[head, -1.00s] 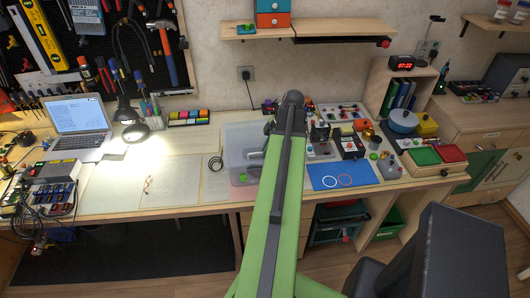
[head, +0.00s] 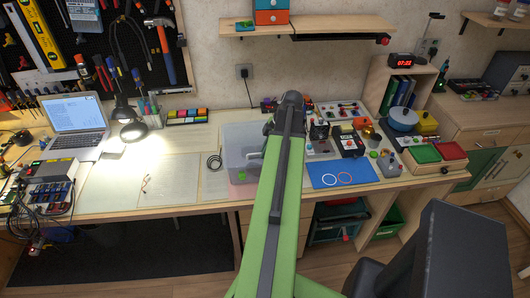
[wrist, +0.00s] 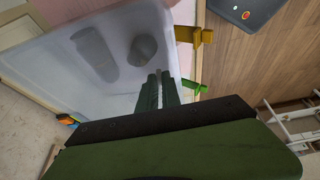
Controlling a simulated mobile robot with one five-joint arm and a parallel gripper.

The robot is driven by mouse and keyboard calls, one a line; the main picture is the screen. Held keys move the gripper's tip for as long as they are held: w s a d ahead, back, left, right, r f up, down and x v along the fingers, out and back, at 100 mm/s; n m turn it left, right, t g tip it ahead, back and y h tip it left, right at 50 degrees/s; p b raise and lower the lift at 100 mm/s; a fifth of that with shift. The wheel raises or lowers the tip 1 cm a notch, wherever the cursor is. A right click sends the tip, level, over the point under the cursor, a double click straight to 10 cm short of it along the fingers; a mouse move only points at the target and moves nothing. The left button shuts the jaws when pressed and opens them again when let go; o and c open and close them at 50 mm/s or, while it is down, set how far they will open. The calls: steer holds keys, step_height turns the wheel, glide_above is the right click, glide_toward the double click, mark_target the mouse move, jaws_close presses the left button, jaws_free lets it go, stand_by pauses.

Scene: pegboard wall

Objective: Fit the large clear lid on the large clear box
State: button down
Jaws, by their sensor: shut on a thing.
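The large clear box (head: 236,168) stands on the workbench near the middle of the head view, with my arm hiding its right part. A green latch shows low on its front. In the wrist view, the large clear lid (wrist: 70,75) appears as a frosted sheet, with a grey cylinder and a dark round shape blurred through it. My gripper (wrist: 158,88) is shut at the sheet's edge, on the lid. A yellow latch and a green latch show beside the fingers. Whether the lid touches the box rim all round cannot be told. In the head view my arm hides the gripper.
A blue mat (head: 341,174) with two rings lies right of the box. A black cable coil (head: 214,162) lies to its left. Several devices stand behind the mat. A shelf (head: 305,27) hangs above. Papers lie on the left of the bench.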

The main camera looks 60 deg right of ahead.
steer(key=shift+f+b, duration=0.5)
steer(key=shift+f, duration=0.1)
steer(key=c, duration=1.5)
jaws_free()
steer(key=p+v, duration=1.6)
steer(key=v, duration=0.1)
steer(key=shift+s+r, duration=0.2)
